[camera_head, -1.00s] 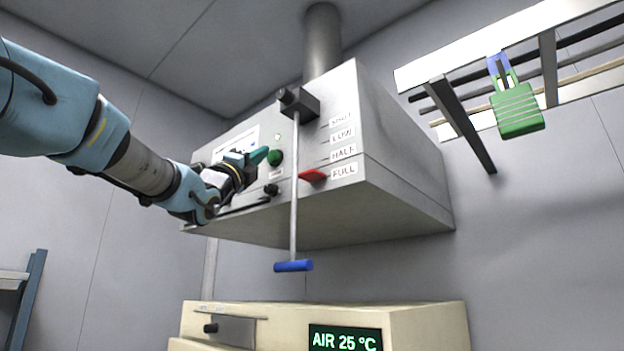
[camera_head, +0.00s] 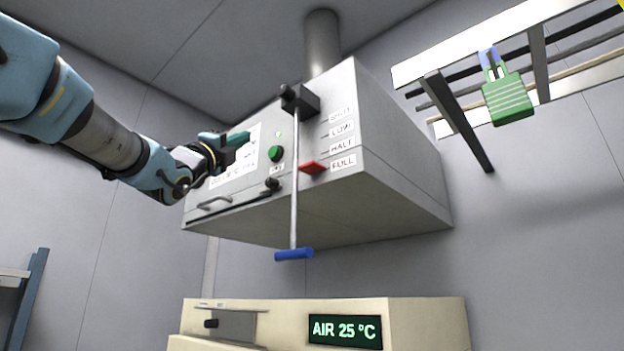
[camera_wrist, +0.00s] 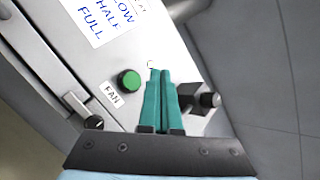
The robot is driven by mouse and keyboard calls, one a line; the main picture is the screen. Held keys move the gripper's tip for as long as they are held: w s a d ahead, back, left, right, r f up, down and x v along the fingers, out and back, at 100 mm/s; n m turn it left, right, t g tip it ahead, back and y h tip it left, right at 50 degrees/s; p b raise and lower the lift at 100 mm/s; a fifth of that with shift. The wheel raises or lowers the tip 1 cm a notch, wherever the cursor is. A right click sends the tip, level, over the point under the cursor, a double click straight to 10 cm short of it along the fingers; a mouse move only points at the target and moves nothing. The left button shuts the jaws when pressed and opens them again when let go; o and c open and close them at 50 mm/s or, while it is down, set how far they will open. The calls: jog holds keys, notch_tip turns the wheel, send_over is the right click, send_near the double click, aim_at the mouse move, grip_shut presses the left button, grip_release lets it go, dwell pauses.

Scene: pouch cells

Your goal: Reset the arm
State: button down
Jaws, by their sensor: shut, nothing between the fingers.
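My gripper (camera_head: 238,140) is in front of the upper left of the grey hood box (camera_head: 385,185), its teal fingers shut together and empty. In the wrist view its fingers (camera_wrist: 160,75) point up the panel, to the right of the green FAN button (camera_wrist: 129,80). In the head view this green button (camera_head: 276,153) is right of the fingertips, with a gap between them in the picture.
A rod with a blue handle (camera_head: 294,254) hangs before the hood, by a red pointer (camera_head: 313,168) at FULL. Below stands a cream unit (camera_head: 430,322) reading AIR 25 °C. A green padlock (camera_head: 507,100) hangs on the rack at upper right.

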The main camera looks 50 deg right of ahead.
jog(key=shift+w, duration=0.1)
dwell(0.3)
